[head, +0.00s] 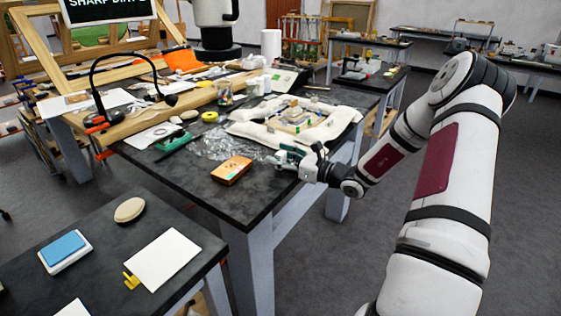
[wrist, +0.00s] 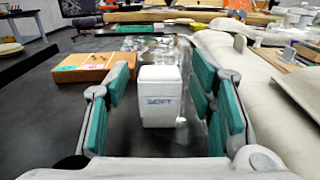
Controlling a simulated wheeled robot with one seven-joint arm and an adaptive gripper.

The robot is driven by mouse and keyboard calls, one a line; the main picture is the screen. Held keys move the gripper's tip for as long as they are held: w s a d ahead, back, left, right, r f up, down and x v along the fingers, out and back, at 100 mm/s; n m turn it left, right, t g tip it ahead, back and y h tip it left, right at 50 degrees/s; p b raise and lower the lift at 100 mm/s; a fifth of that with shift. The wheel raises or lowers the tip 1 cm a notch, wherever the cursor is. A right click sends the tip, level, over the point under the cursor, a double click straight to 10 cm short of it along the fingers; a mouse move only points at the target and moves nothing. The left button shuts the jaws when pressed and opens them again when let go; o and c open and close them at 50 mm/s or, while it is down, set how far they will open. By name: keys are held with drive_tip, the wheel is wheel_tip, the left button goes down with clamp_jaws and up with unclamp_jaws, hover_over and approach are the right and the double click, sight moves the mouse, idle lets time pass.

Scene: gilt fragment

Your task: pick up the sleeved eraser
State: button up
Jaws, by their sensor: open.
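The sleeved eraser (wrist: 161,98) is a white upright block with blue "SOFT" lettering, standing on the dark tabletop in the wrist view. My gripper (wrist: 161,84) is open, with one green-padded finger on each side of it. Dark table shows between the eraser and the left finger; the right finger is also apart from it. In the head view my gripper (head: 288,156) is low over the near right edge of the dark table (head: 257,200). There I cannot make out the eraser clearly behind the fingers.
An orange box (head: 232,170) lies left of my gripper; it also shows in the wrist view (wrist: 84,67). Crumpled clear plastic (head: 222,142) lies behind it. A pale cushion (head: 340,121) lies close by on the right. A lower table (head: 70,215) stands in front.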

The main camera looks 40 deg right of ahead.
clamp_jaws()
drive_tip(key=shift+r, duration=0.15)
